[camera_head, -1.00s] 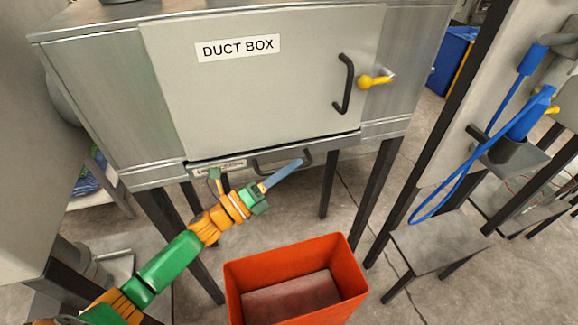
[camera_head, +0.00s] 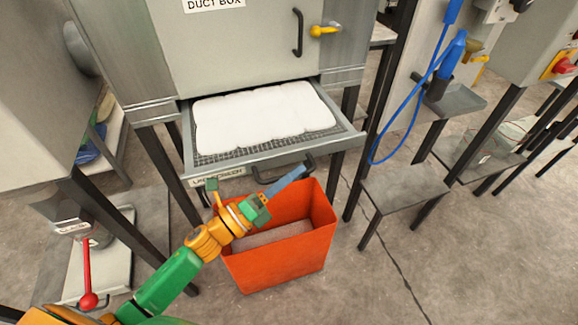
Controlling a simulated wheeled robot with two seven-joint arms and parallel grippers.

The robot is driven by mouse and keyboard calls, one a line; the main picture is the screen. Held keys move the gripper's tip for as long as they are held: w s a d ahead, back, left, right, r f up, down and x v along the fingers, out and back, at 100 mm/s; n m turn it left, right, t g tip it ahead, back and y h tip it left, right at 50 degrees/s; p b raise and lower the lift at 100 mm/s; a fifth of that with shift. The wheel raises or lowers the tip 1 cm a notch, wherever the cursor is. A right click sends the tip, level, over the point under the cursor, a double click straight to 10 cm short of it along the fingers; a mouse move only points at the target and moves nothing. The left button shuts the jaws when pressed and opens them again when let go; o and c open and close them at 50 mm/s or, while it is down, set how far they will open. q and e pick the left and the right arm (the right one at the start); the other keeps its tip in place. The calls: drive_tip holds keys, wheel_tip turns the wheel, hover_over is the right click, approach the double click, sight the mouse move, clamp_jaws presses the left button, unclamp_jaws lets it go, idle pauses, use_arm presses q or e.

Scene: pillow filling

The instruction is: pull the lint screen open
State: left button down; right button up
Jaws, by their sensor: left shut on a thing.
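The lint screen (camera_head: 190,150) is a shallow metal drawer with a mesh bottom, standing well out from under the duct box (camera_head: 240,55). A thick white sheet of lint (camera_head: 265,115) lies on its mesh. Its front carries a partly hidden label and a black bar handle (camera_head: 310,163). My left gripper (camera_head: 294,176), with blue fingers on a green and orange wrist, is at the handle and shut on it. The fingers cover part of the handle, so the exact contact is hidden. My right gripper is not in view.
An orange-red bin (camera_head: 285,270) stands on the floor below the drawer's front, close under my left gripper. The duct box door with a yellow latch (camera_head: 325,30) is shut. A blue hose (camera_head: 400,130) hangs at the right. The floor at lower right is clear.

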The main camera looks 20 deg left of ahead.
use_arm(q)
drive_tip(key=shift+s+d, duration=0.45)
drive_tip(key=shift+s, duration=0.2)
drive_tip(key=c, duration=0.9)
unclamp_jaws()
drive_tip(key=b+v, duration=0.2)
drive_tip(key=v, duration=0.5)
drive_tip(key=shift+a+f, duration=0.1)
